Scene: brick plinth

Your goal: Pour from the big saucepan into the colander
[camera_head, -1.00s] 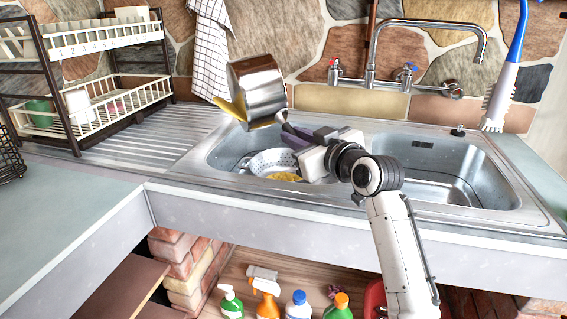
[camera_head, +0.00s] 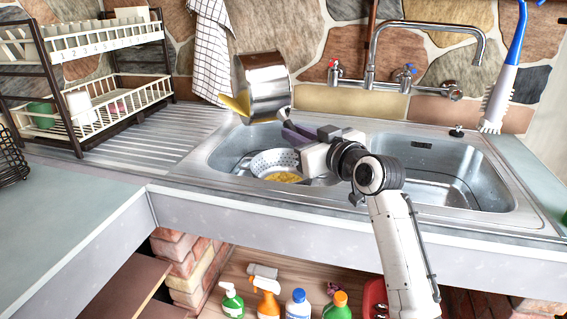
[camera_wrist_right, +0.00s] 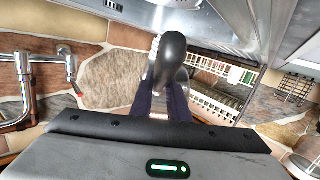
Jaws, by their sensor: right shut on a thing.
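The big saucepan (camera_head: 266,80) is shiny metal and hangs tilted in the air above the left basin. Yellow contents (camera_head: 236,105) show at its lower left side. My right gripper (camera_head: 292,131) is shut on its handle, to the lower right of the pan. In the right wrist view the dark handle (camera_wrist_right: 172,50) stands between the fingers. The white colander (camera_head: 262,160) sits in the left basin, below the pan, with yellow pieces (camera_head: 284,177) in it. My gripper hides part of its right side. My left gripper is not in view.
The steel tap (camera_head: 371,60) stands behind the sink, to the right of the pan. The right basin (camera_head: 440,175) looks empty. A two-tier dish rack (camera_head: 100,100) stands at the left, next to the clear ridged drainboard (camera_head: 150,135). A checked towel (camera_head: 211,50) hangs behind.

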